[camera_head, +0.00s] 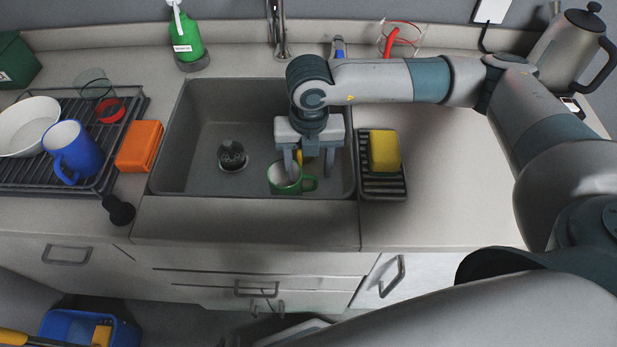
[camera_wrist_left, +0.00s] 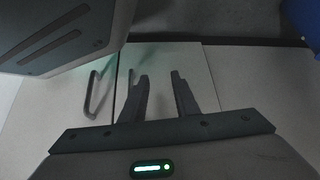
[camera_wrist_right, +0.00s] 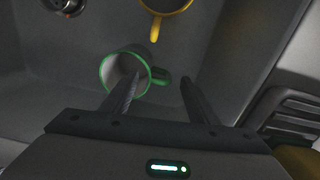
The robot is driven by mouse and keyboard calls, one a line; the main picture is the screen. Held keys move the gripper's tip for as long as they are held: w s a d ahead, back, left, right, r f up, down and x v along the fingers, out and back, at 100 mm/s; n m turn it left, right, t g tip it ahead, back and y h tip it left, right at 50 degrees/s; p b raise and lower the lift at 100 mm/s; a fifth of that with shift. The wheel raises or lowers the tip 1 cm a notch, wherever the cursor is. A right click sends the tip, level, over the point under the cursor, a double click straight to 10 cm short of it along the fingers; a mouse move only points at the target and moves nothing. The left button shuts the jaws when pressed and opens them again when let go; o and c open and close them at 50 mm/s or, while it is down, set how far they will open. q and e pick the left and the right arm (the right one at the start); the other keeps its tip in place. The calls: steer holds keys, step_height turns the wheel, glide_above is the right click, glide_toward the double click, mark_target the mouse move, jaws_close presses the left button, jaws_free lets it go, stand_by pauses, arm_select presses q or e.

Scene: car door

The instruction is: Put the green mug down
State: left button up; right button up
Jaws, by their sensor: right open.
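The green mug (camera_head: 284,187) is in the sink basin, near its front wall. In the right wrist view the green mug (camera_wrist_right: 112,68) shows its pale inside, and its handle lies between my finger tips. My right gripper (camera_head: 308,170) is open around the handle side, with one finger overlapping the mug's rim in the picture; I cannot tell whether it touches. The right gripper also shows in the right wrist view (camera_wrist_right: 160,78). My left gripper (camera_wrist_left: 160,78) is open and empty, in front of the cabinet fronts.
A yellow mug (camera_wrist_right: 172,5) is also in the sink (camera_head: 205,125), partly hidden behind my right gripper in the head view. A yellow sponge (camera_head: 385,151) sits on a ribbed holder right of the sink. A blue mug (camera_head: 72,152) and white bowl (camera_head: 28,125) stand on the left rack.

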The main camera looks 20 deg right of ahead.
step_height(320, 180, up, 3)
steer(key=shift+r+b, duration=0.1)
steer(key=shift+b, duration=0.2)
step_height(320, 180, up, 2)
steer(key=shift+r, duration=0.2)
arm_select(q)
steer(key=shift+w+d+b, duration=0.2)
steer(key=shift+w+b, duration=0.1)
steer(key=shift+w, duration=0.25)
arm_select(e)
steer(key=shift+r, duration=0.7)
arm_select(q)
steer(key=shift+a, duration=0.1)
arm_select(e)
steer(key=shift+r, duration=0.1)
